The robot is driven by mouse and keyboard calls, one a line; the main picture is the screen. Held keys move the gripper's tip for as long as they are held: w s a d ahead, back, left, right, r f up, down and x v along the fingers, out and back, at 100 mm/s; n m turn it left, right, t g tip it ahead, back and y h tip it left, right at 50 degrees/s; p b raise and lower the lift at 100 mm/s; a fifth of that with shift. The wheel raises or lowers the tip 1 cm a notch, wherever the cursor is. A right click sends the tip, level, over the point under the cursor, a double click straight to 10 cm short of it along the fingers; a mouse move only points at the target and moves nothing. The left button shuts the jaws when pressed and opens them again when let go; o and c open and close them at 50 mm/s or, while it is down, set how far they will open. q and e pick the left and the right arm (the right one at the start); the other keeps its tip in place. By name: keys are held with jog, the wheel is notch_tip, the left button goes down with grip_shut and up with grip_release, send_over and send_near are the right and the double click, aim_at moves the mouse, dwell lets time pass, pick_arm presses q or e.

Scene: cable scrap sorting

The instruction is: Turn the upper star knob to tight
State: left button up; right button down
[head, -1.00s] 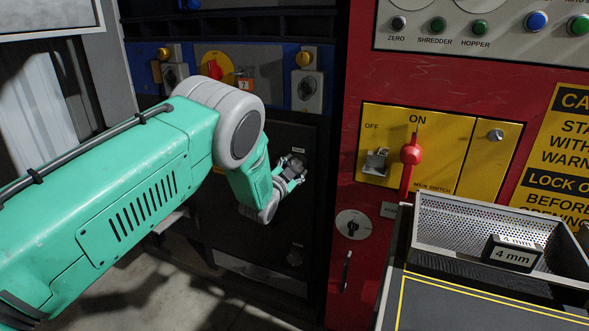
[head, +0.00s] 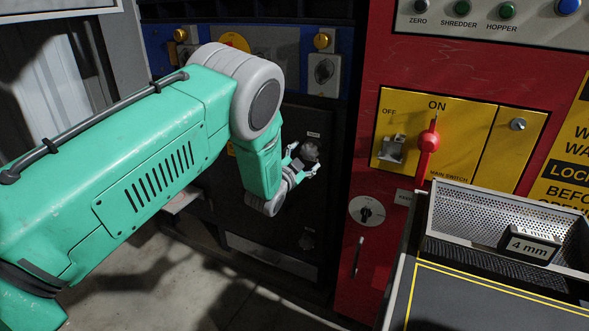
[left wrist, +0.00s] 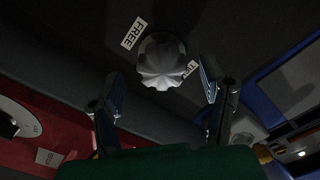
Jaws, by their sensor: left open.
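The upper star knob (head: 309,149) is a grey lobed knob on the dark panel, under a small label. In the left wrist view the knob (left wrist: 161,62) shows large, with a FREE label (left wrist: 133,33) at its upper left and a partly hidden label (left wrist: 190,69) at its right. My left gripper (head: 302,162) is open in front of the knob. In the wrist view its fingers (left wrist: 162,88) stand apart on either side, lower than the knob, and do not visibly touch it. My right gripper is not in view.
A second, dark knob (head: 307,239) sits lower on the same panel. To the right, the red cabinet (head: 385,240) carries a yellow main switch plate (head: 470,155) with a red handle (head: 428,142). A perforated tray (head: 432,208) with a 4 mm block (head: 530,244) stands at front right.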

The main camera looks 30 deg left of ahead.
pick_arm(q)
jog(key=s, duration=0.8)
jog(key=shift+s+d, duration=0.25)
jog(key=shift+s, duration=0.05)
jog(key=shift+f, duration=0.1)
jog(key=s+d+f+n+g+p, duration=0.1)
jog(key=s+d+f+n+g, duration=0.2)
jog(key=s+f+g, duration=0.9)
jog(key=s+d+f+n+g, duration=0.1)
jog(key=s+d+f, duration=0.1)
jog(key=s, duration=0.8)
jog(key=s+d+f+n+g+p, duration=0.1)
jog(key=s+f+g, duration=0.1)
jog(key=s, duration=0.9)
jog(key=s+d+f+n+g+h, duration=0.1)
jog(key=s+f, duration=0.3)
jog(key=s, duration=0.7)
jog(key=shift+d+f+n+g, duration=0.2)
jog(key=shift+d+n+g, duration=0.1)
jog(key=shift+d+g, duration=0.5)
jog(key=shift+w, duration=0.15)
